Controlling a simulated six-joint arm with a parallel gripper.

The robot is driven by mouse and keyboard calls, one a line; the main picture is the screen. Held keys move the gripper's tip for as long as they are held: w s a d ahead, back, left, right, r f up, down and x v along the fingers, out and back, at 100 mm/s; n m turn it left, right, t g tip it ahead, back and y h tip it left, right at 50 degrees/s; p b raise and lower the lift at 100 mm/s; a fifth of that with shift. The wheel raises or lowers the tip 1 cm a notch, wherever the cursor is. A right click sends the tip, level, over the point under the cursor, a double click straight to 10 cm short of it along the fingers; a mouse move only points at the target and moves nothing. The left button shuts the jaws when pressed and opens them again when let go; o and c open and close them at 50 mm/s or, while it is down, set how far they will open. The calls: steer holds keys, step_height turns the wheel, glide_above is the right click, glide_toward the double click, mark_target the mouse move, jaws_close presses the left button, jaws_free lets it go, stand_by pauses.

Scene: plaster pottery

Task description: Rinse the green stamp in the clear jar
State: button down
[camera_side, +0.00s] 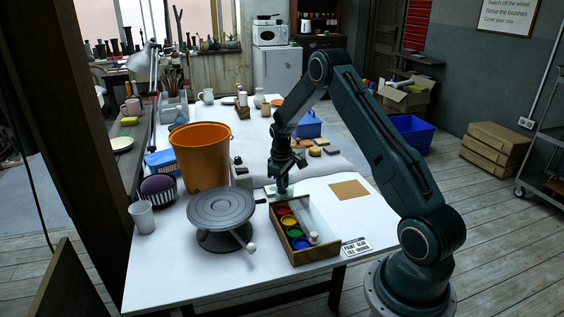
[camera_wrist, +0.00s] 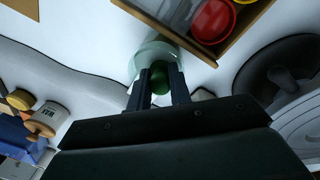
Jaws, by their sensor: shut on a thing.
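My gripper (camera_side: 281,190) points down over the white table, behind the paint box. In the wrist view my gripper (camera_wrist: 160,82) is shut on the green stamp (camera_wrist: 159,77), of which a dark green rounded part shows between the fingers. The clear jar (camera_wrist: 150,52) shows as a pale greenish round shape just beyond the fingertips, in line with the stamp. In the side view the jar is small and mostly hidden by my gripper. I cannot tell whether the stamp's lower end is inside the jar or just above it.
The wooden paint box (camera_side: 319,253) with several coloured pots stands close in front of my gripper. A grey turntable (camera_side: 221,207) and an orange bucket (camera_side: 199,157) stand to the left. A brown square (camera_side: 349,189) lies right, with clear table around it.

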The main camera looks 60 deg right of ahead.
steer(key=shift+r, duration=3.05)
steer(key=shift+r, duration=1.5)
